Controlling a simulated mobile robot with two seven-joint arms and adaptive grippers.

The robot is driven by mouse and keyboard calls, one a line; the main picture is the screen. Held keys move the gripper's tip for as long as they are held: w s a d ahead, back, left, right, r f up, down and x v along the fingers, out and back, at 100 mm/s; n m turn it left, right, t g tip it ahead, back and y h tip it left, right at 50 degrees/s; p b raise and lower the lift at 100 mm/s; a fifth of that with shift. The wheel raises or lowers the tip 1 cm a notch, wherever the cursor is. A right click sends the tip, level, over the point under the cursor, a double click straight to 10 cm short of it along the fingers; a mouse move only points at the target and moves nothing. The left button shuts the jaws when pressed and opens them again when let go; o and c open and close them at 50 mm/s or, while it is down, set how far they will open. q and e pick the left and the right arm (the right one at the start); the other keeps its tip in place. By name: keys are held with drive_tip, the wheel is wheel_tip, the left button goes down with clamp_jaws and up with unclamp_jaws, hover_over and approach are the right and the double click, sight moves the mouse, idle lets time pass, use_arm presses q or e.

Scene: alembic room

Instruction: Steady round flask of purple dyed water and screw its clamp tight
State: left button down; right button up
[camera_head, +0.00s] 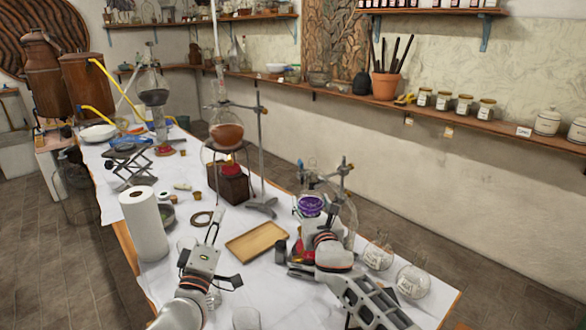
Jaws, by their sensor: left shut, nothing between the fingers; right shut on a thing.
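The round flask (311,205) of purple dyed water stands upright at the right part of the bench, beside a metal stand rod with clamp fittings (343,192). My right gripper (303,248) is directly in front of and below the purple water, close to the flask. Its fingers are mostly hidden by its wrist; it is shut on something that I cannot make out. My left gripper (213,228) is shut and empty above the bench, well left of the flask, with the wooden tray between. The lower part of the flask and its support are hidden by my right arm.
A wooden tray (256,242) lies between my grippers. A paper towel roll (146,222) stands left. Clear round flasks (412,281) stand at the bench's right end. Behind, a brown-liquid flask (226,135) sits over a burner on a tripod. White cloth around the tray is partly free.

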sight(301, 164)
use_arm(q)
drive_tip(key=w+d+r+n+g+y, duration=0.1)
drive_tip(key=w+d+r+n+g, duration=0.15)
drive_tip(key=d, duration=0.55)
drive_tip(key=w+d+r+n+g+y, duration=0.1)
drive_tip(key=w+d+r+n, duration=0.1)
drive_tip(key=d+r+n, duration=0.35)
drive_tip(key=w+d+f+m, duration=0.1)
drive_tip(key=w+d, duration=0.4)
drive_tip(key=w, duration=0.6)
drive_tip(key=shift+f+m, duration=0.25)
drive_tip(key=shift+m, duration=0.15)
drive_tip(key=shift+a+m+h, duration=0.2)
drive_tip(key=shift+m+h, duration=0.1)
drive_tip(key=shift+h, duration=0.1)
drive_tip(key=shift+w+a+m+h, duration=0.15)
drive_tip(key=shift+m+h, duration=0.35)
drive_tip(key=shift+h, duration=0.3)
drive_tip(key=shift+w+d+m+h, duration=0.15)
drive_tip(key=shift+m+h, duration=0.35)
drive_tip(key=shift+h, duration=0.3)
